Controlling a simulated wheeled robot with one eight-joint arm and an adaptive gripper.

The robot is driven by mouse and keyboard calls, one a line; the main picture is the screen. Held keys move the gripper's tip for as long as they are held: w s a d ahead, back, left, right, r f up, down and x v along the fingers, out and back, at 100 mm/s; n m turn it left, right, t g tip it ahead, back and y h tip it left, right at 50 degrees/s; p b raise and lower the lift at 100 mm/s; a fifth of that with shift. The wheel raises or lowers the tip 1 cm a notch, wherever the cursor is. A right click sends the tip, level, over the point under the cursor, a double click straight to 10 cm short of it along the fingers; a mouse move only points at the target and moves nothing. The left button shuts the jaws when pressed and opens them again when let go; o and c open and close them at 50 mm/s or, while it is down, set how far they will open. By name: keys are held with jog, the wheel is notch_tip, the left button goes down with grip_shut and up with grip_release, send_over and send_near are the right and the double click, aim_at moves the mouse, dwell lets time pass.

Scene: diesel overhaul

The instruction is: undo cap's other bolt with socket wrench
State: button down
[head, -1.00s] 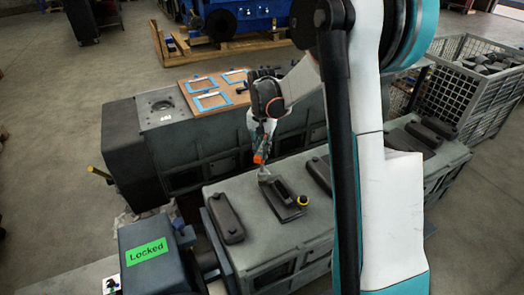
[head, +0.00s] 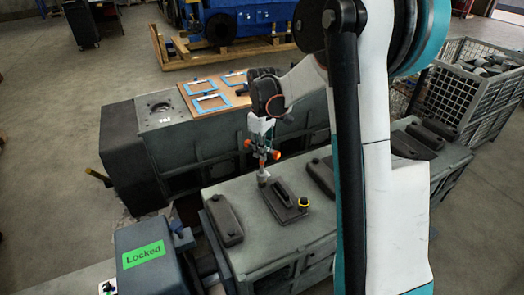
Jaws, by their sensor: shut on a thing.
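My gripper (head: 262,155) points down over the grey engine block (head: 290,232), with orange parts at its fingers. It is shut on the socket wrench (head: 263,176), whose lower end reaches down to the far-left end of a dark cap (head: 283,202). Whether the socket sits fully on a bolt there is too small to tell.
Other dark caps lie on the block, one at left (head: 225,220) and one at right (head: 321,175). A wooden board with blue frames (head: 212,95) lies on the machine behind. A wire crate (head: 475,85) stands at right. A box marked Locked (head: 150,255) is in front.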

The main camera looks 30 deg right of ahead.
jog(key=n, duration=0.9)
jog(key=shift+b, duration=0.4)
jog(key=shift+r, duration=0.1)
